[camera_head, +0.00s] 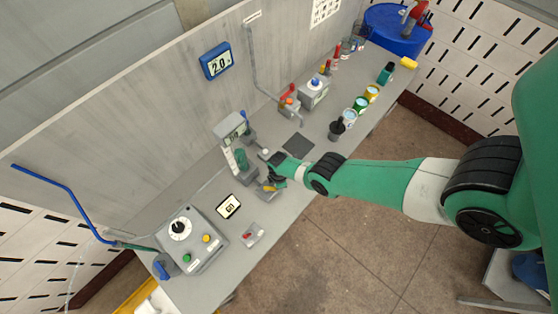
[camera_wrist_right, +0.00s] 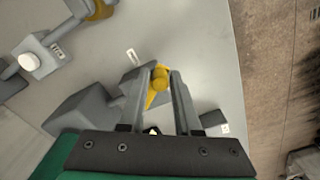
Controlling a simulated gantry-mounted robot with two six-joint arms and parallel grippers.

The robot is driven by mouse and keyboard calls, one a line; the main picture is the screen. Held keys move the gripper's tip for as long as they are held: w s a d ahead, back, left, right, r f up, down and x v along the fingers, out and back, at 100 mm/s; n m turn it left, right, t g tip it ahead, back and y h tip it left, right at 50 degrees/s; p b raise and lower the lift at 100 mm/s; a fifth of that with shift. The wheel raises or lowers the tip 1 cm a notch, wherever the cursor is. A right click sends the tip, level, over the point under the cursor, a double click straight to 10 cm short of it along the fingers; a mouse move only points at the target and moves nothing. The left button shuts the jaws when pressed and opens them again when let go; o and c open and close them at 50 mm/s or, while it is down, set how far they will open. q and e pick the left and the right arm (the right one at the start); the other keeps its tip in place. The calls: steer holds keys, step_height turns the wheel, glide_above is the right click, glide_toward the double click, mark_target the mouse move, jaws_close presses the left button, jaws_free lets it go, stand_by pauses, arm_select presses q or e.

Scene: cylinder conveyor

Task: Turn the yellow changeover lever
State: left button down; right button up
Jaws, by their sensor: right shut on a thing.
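My left gripper shows in neither view.
A control box with a dial (camera_head: 181,228) and a card marked 60 (camera_head: 229,206) are on the near bench. Several cans (camera_head: 361,104) line the far bench edge. A dark pad (camera_head: 299,145) lies flat.

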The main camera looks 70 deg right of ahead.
steer(key=shift+o, duration=0.2)
steer(key=shift+s+a, duration=0.1)
steer(key=shift+a, duration=0.45)
steer(key=shift+o, duration=0.3)
steer(key=shift+a, duration=0.6)
steer(key=shift+w+a, duration=0.2)
steer(key=shift+a, duration=0.05)
steer(key=o, duration=0.8)
steer(key=shift+w, duration=0.2)
steer(key=o, duration=0.5)
steer(key=shift+s, duration=0.1)
